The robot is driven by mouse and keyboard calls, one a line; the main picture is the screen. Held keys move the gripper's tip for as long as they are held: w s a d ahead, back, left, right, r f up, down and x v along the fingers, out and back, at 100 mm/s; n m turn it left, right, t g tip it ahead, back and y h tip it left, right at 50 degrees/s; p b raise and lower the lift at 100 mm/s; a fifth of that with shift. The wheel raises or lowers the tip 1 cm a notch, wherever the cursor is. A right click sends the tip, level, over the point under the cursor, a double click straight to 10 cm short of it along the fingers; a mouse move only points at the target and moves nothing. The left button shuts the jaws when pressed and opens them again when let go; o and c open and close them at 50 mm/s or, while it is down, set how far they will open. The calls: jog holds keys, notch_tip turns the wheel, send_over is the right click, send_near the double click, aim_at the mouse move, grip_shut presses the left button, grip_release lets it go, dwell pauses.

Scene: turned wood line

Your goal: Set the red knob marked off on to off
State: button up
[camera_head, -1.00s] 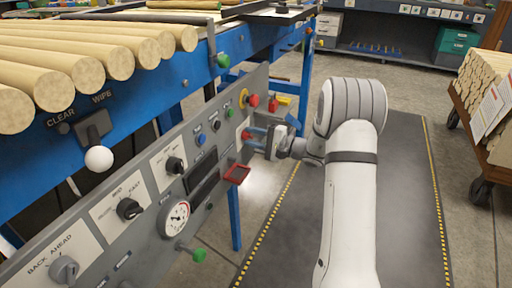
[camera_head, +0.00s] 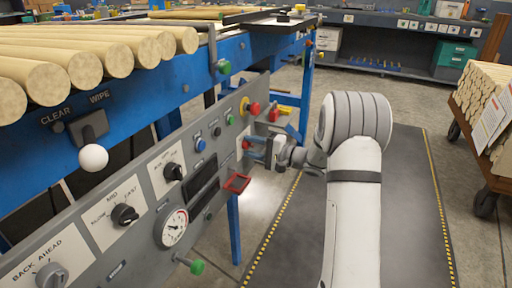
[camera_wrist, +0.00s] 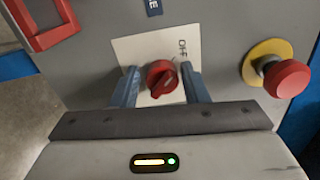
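The red knob (camera_wrist: 162,78) sits on a pale plate (camera_wrist: 130,48) on the grey panel, and the wrist view shows "OFF" printed on the plate beside it. The plate's other label cannot be read. My gripper (camera_wrist: 161,88) is open, with one blue finger on each side of the knob and a gap showing on both sides. In the head view my gripper (camera_head: 257,149) is at the panel's far part, and its fingers partly hide the knob (camera_head: 246,144).
A red mushroom button (camera_wrist: 287,78) on a yellow ring stands close to the right finger. A red frame (camera_wrist: 42,18) juts out at upper left. Nearer on the panel are a black knob (camera_head: 124,215), a gauge (camera_head: 173,228) and a green-tipped lever (camera_head: 196,267).

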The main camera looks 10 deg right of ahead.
jog(key=shift+o, duration=1.3)
jog(key=shift+d, duration=0.15)
jog(key=shift+d, duration=0.1)
jog(key=p+v, duration=0.2)
jog(key=v, duration=0.5)
jog(key=shift+s+d, duration=0.2)
jog(key=shift+s, duration=0.05)
jog(key=shift+r, duration=0.15)
